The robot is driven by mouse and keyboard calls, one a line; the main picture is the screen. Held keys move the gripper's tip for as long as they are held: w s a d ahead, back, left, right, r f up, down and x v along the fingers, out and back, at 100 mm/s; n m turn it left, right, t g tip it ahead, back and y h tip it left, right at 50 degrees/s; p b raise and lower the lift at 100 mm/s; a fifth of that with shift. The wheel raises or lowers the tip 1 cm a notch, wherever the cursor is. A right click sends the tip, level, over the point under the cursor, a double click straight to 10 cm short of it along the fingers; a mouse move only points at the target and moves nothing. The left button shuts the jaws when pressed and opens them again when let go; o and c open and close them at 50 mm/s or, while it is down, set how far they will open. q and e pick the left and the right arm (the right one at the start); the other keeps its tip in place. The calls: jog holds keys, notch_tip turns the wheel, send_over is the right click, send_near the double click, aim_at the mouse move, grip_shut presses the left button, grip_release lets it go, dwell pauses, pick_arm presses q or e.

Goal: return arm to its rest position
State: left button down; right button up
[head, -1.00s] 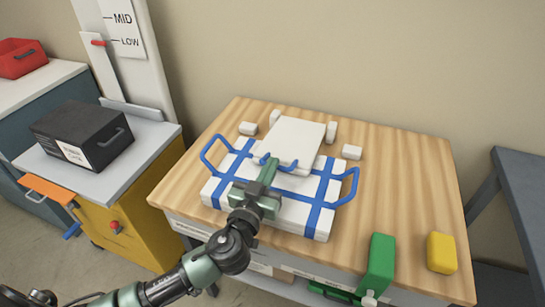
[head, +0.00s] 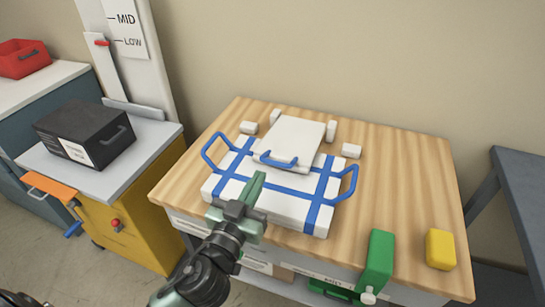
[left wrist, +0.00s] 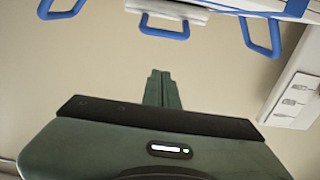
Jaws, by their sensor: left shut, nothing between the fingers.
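My left gripper (head: 257,180) is shut and empty. In the head view it is over the near edge of a white slab with blue straps and side handles (head: 228,189), in front of a smaller white block with a blue front handle (head: 296,138). In the left wrist view the shut fingers (left wrist: 160,75) point toward the plain wall, with blue handles (left wrist: 164,30) near the top edge. I cannot tell the exact gap between gripper and slab. My right gripper is not in view.
Small white blocks (head: 351,151) surround the smaller white block. A black box (head: 85,134) stands on a yellow cabinet (head: 140,220) at left. A grey bench (head: 525,190) is at right.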

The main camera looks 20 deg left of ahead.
pick_arm(q)
jog(key=s+a+f+n+g+y, duration=0.1)
jog(key=s+a+f+g+y, duration=0.1)
jog(key=s+a+f+g, duration=0.3)
jog(key=s+a+f+n+g+y, duration=0.1)
jog(key=s+f+g+y, duration=0.15)
jog(key=f, duration=0.55)
jog(key=s+d+f+m+g+h, duration=0.35)
jog(key=s+f+g, duration=0.55)
jog(key=s, duration=0.5)
notch_tip(320, 180, down, 24)
jog(key=s, duration=0.1)
jog(key=s+a+f+g, duration=0.1)
jog(key=s+a+f, duration=0.2)
jog(key=s+f, duration=1.4)
jog(key=shift+s+f, duration=0.25)
jog(key=shift+f, duration=0.05)
